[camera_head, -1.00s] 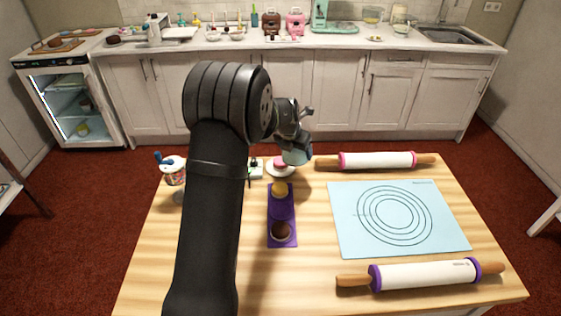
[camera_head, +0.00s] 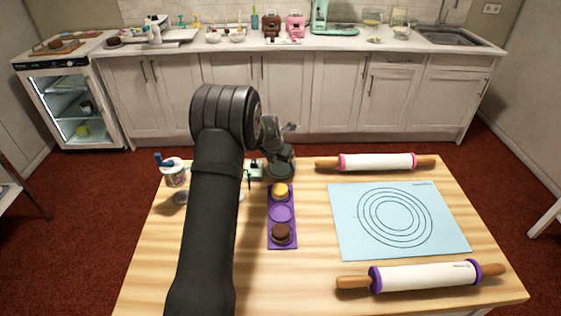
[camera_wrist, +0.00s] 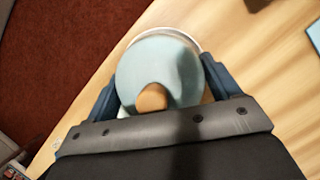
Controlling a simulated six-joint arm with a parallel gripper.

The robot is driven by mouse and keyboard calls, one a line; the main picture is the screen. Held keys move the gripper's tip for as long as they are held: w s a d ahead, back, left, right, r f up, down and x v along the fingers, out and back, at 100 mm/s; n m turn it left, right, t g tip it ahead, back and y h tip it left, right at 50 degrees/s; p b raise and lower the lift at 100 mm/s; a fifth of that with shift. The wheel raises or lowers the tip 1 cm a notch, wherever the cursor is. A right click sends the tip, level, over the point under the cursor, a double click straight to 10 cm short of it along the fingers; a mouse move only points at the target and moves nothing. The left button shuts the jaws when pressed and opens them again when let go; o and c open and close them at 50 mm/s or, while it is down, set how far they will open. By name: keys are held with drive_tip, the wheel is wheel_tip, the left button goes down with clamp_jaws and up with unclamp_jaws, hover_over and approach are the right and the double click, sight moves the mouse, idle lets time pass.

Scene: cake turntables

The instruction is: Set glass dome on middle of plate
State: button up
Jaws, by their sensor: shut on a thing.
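The glass dome (camera_head: 281,168) is bluish and see-through. In the wrist view the dome (camera_wrist: 160,62) has a round tan knob (camera_wrist: 152,98) and fills the space between my fingers. My gripper (camera_head: 281,150) is shut on the dome, one finger on each side. The white plate (camera_wrist: 190,34) shows as a thin rim around the dome's upper edge in the wrist view. The dome is over the plate and looks low; I cannot tell whether it touches. The rest of the plate and the cake are hidden.
A purple tray (camera_head: 290,242) in front holds a yellow cake (camera_head: 280,190) and a brown cake (camera_head: 280,232); its middle round is empty. A jar (camera_head: 175,174) stands left of my arm. Rolling pins (camera_head: 378,161) (camera_head: 424,275) and a blue mat (camera_head: 350,243) lie right.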

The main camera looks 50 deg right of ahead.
drive_tip(key=shift+f, duration=0.1)
drive_tip(key=o, duration=0.9)
drive_tip(key=shift+o, duration=0.2)
drive_tip(key=v, duration=1.2)
